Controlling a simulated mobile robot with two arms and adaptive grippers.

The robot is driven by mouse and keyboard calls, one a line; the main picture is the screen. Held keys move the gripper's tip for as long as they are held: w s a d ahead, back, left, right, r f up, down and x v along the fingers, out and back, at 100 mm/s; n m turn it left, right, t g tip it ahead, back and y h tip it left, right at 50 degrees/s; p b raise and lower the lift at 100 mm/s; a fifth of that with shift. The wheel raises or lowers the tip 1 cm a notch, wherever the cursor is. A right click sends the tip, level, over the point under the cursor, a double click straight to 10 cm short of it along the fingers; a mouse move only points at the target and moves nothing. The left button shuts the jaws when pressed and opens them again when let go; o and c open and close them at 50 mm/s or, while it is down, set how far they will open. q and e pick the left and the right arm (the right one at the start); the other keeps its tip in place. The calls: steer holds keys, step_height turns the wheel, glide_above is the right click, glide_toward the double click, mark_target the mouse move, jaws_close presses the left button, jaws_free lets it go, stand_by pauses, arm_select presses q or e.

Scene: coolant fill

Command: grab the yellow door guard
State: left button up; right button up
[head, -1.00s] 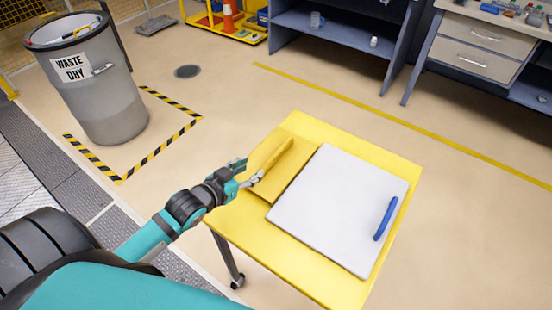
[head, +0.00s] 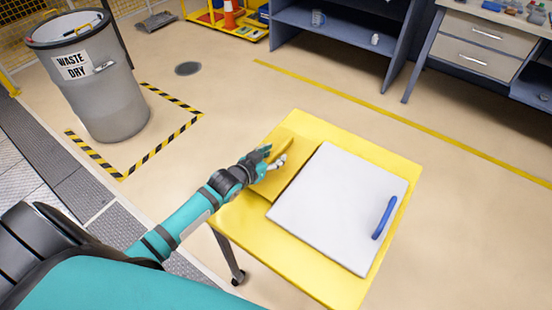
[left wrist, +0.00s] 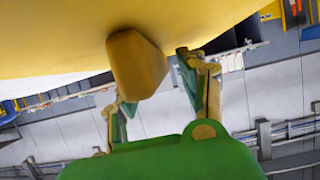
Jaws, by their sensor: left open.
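The yellow door guard (head: 293,142) lies on the yellow cart's top, at the left of a white panel. My left gripper (head: 275,160) is over it in the head view and hides part of it. In the left wrist view the guard's raised yellow grip (left wrist: 138,65) stands out from a broad yellow surface. The open fingers of my left gripper (left wrist: 157,88) are on either side of the grip's near end. Whether either finger touches it, I cannot tell. My right gripper is not in view.
The white panel (head: 335,205) with a blue handle (head: 384,218) lies close beside the guard on the yellow cart (head: 260,230). A grey waste drum (head: 95,85) stands at the upper left. A blue shelf unit (head: 340,25) and a drawer bench (head: 475,50) are at the back.

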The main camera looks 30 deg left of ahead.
arm_select(q)
jaws_close()
stand_by(0.4)
